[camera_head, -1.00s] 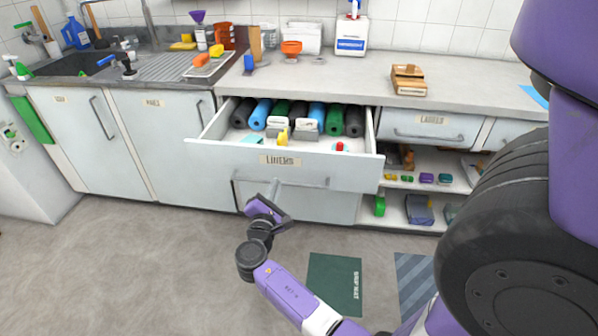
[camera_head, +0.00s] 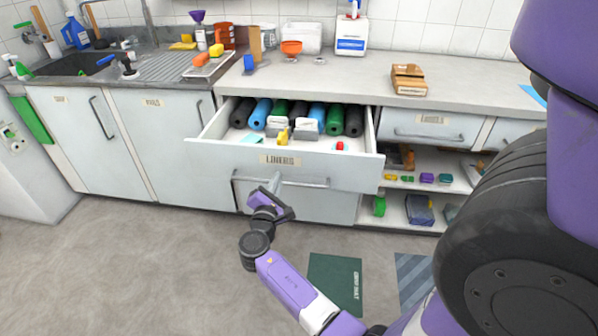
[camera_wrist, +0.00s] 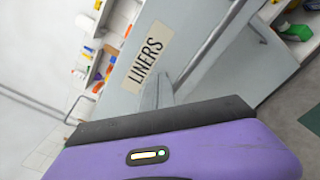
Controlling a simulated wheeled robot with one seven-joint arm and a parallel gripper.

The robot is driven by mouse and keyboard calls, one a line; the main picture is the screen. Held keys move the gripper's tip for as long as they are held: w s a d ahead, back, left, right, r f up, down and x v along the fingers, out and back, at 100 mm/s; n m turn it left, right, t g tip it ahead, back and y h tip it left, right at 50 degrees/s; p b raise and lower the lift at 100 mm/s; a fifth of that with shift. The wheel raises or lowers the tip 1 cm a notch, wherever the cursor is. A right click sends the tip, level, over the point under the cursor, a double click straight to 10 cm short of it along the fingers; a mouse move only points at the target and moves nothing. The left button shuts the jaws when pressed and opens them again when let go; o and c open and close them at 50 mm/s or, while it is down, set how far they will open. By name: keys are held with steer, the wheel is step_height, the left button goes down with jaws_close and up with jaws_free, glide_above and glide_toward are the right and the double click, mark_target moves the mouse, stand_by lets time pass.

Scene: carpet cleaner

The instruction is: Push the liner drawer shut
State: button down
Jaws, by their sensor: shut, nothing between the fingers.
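The liner drawer (camera_head: 225,158) is pulled out from the cabinet below the counter, and its front carries a "LINERS" label (camera_head: 281,160). Rolls in black, blue and green lie inside at the back, with dividers and small items in front. In the wrist view the drawer front (camera_wrist: 120,98) fills the middle, with its label (camera_wrist: 148,57) tilted. My gripper (camera_head: 277,179) is shut and empty, low in front of the drawer front, just under the label and near the handle bar. In the wrist view the fingers (camera_wrist: 158,88) point at the front; whether they touch it is unclear.
Closed cabinet doors (camera_head: 160,140) are at left, open shelves (camera_head: 425,183) with small items at right.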

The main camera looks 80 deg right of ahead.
mark_target(281, 168)
steer(key=shift+w+d+b, duration=0.1)
steer(key=shift+d+b, duration=0.3)
steer(key=shift+d, duration=1.2)
